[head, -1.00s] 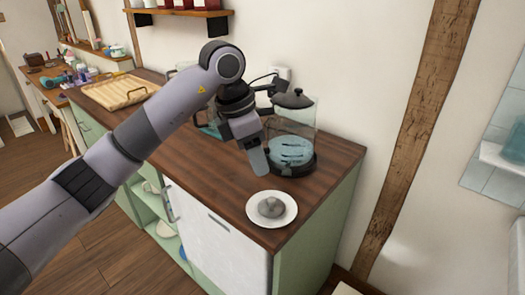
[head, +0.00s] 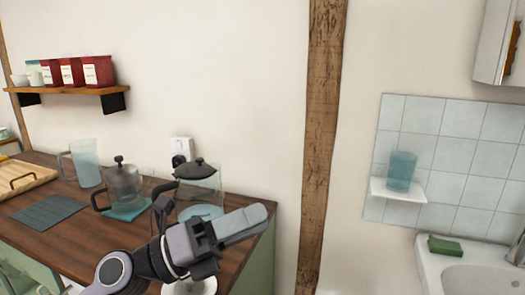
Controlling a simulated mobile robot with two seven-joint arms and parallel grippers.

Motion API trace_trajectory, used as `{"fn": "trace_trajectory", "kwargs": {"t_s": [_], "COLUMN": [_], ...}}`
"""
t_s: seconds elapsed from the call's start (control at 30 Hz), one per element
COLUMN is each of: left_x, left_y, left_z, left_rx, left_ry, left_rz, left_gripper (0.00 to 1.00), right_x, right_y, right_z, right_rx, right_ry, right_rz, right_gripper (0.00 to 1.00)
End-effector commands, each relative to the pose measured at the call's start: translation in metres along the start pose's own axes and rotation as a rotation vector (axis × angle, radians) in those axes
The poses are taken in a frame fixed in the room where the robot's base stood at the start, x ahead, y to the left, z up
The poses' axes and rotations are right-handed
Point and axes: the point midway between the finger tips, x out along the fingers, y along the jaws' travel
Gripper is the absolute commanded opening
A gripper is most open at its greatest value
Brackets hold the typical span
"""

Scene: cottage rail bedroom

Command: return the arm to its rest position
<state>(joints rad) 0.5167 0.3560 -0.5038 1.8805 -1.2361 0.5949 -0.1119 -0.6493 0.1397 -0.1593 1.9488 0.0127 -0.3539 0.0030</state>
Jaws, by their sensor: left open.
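My left gripper (head: 212,208) is open, with nothing seen between its fingers. It shows low in the middle of the view, above the right end of the dark wooden counter (head: 95,232), and my left arm comes in from the bottom left. Behind it stands a glass kettle (head: 199,183) with a dark lid; the gripper hides its lower part. A white plate (head: 203,287) shows only in part below the gripper. My right gripper is not in view.
A glass press pot (head: 124,186), a clear jug (head: 87,168), a dark mat (head: 48,212) and a wooden tray (head: 24,180) are on the counter further left. A wooden post (head: 320,130) runs up the wall. A sink (head: 470,270) is at the right.

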Motion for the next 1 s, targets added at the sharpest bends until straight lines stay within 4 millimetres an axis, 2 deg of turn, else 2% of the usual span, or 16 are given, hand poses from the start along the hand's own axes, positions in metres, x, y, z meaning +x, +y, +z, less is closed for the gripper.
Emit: {"fn": "trace_trajectory", "kwargs": {"t_s": [0.13, 0.23, 0.37, 0.47, 0.57, 0.67, 0.83, 1.0], "left_x": [-0.024, -0.051, -0.093, -0.131, -0.170, -0.209, -0.269, -0.310], "left_y": [-0.003, 0.006, 0.029, 0.052, 0.078, 0.101, 0.128, 0.129], "left_z": [0.026, 0.042, 0.051, 0.047, 0.031, 0.003, -0.068, -0.145], "left_rx": [-0.233, -0.395, -0.612, -0.782, -0.953, -1.123, -1.407, -1.640], "left_ry": [-0.315, -0.525, -0.792, -0.993, -1.187, -1.372, -1.659, -1.872], "left_rz": [-0.060, -0.071, -0.052, -0.012, 0.051, 0.137, 0.338, 0.568], "left_gripper": [0.47, 0.47, 0.47, 0.47, 0.47, 0.47, 0.47, 0.47], "right_x": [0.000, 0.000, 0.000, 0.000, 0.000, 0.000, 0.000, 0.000], "right_y": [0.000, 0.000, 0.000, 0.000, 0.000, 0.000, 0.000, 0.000], "right_z": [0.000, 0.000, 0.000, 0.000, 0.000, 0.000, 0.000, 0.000], "right_rx": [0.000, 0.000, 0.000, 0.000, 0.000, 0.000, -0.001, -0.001], "right_ry": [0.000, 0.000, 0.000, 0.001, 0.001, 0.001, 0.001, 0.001], "right_rz": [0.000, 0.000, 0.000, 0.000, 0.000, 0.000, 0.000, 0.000], "right_gripper": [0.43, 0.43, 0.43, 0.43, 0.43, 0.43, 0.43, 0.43]}}
